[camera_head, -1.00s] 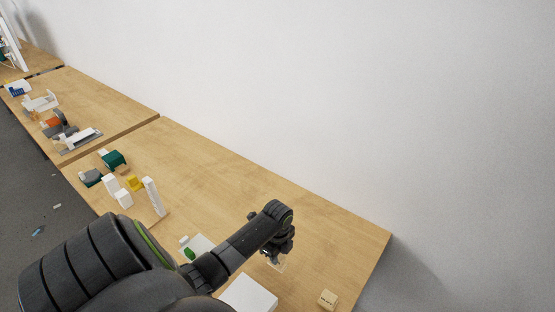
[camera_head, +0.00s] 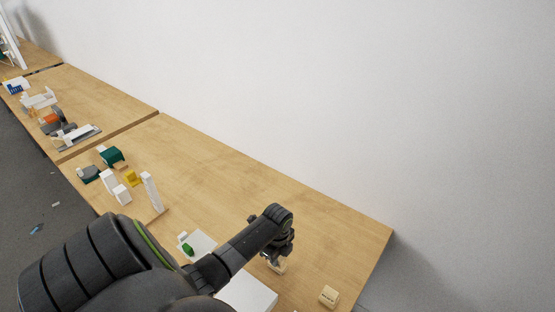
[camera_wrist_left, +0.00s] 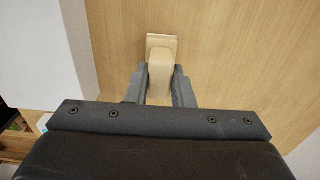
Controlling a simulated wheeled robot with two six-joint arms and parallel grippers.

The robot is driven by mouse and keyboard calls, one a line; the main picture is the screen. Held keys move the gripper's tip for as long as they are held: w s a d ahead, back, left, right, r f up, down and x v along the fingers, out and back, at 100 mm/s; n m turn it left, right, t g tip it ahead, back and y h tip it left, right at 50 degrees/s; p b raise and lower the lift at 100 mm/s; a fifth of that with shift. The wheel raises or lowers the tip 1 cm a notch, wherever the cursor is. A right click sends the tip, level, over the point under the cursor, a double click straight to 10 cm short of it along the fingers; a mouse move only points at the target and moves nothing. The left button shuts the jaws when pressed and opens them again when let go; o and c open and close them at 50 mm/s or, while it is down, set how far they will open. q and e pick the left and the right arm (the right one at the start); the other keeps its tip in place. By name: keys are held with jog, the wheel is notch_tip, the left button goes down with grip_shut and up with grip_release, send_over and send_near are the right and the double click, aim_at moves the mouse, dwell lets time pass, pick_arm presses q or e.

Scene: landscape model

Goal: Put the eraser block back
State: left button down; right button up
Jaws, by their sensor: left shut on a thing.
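My left gripper (camera_head: 277,266) is low over the near end of the wooden table, pointing down. In the left wrist view its two fingers (camera_wrist_left: 160,82) are shut on a pale wood-coloured block (camera_wrist_left: 161,58), which looks like the eraser block. The block has a lighter, flat end beyond the fingertips. It is at or just above the tabletop; I cannot tell if it touches. In the head view the arm and fingers hide most of it. My right gripper is not in view.
A small cream block with dark marks (camera_head: 329,296) lies right of the gripper near the table end. A white slab (camera_head: 250,292) lies close on the left. A green piece (camera_head: 188,249) and several model blocks stand farther left. Bare wood (camera_head: 325,235) lies toward the wall.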

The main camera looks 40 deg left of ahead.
pick_arm(q)
jog(key=shift+f, duration=0.2)
dwell(0.5)
jog(key=c, duration=1.2)
grip_release()
jog(key=shift+r, duration=0.1)
notch_tip(320, 180, up, 17)
jog(key=shift+r+b, duration=0.1)
jog(key=shift+b, duration=0.65)
